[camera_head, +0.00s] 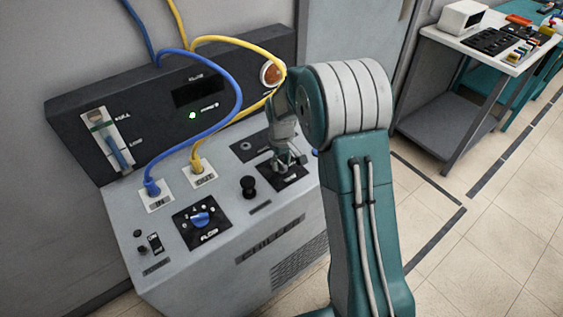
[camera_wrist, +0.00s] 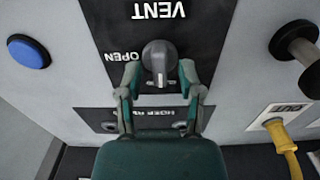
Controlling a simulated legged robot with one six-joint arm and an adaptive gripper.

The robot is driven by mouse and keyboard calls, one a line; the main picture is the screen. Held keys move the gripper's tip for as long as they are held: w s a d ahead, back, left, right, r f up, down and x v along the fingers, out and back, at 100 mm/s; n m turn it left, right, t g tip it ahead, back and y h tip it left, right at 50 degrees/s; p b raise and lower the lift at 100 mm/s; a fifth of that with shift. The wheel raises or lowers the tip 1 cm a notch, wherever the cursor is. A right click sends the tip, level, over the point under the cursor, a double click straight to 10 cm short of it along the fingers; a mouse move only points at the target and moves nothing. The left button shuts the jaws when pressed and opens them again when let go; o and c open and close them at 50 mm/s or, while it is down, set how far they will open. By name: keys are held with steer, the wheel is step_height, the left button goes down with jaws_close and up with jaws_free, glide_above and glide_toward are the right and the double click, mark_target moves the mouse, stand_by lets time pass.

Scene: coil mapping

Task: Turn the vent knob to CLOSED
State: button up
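The vent knob (camera_wrist: 160,57) is grey and round, on a black plate lettered VENT (camera_wrist: 205,25), upside down in the wrist view. Its white pointer mark faces the bottom of that view. The OPEN label lies left of the knob; no CLOSED label is readable. My gripper (camera_wrist: 159,72) is open, with one finger on each side of the knob and small gaps between. In the head view my gripper (camera_head: 288,160) is low over the vent plate (camera_head: 291,180) at the console's right end and hides the knob.
The grey console also bears a blue FLOW knob (camera_head: 201,218), a black knob (camera_head: 248,187), and blue (camera_head: 152,188) and yellow (camera_head: 197,166) cable plugs. In the wrist view a blue button (camera_wrist: 29,52) is at left. A cart (camera_head: 470,60) stands to the right.

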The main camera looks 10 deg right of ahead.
mark_target(281, 163)
steer(key=shift+s, duration=0.1)
step_height(281, 163, up, 12)
stand_by(0.6)
stand_by(0.4)
steer(key=s+r+m+t, duration=0.2)
steer(key=s+r+t, duration=0.1)
steer(key=s+r, duration=0.95)
steer(key=s+f+m+t, duration=0.1)
steer(key=s+m+t, duration=0.1)
steer(key=s, duration=1.4)
steer(key=shift+s+f+m+t, duration=0.2)
steer(key=shift+s+m+t, duration=0.1)
steer(key=shift+s, duration=0.1)
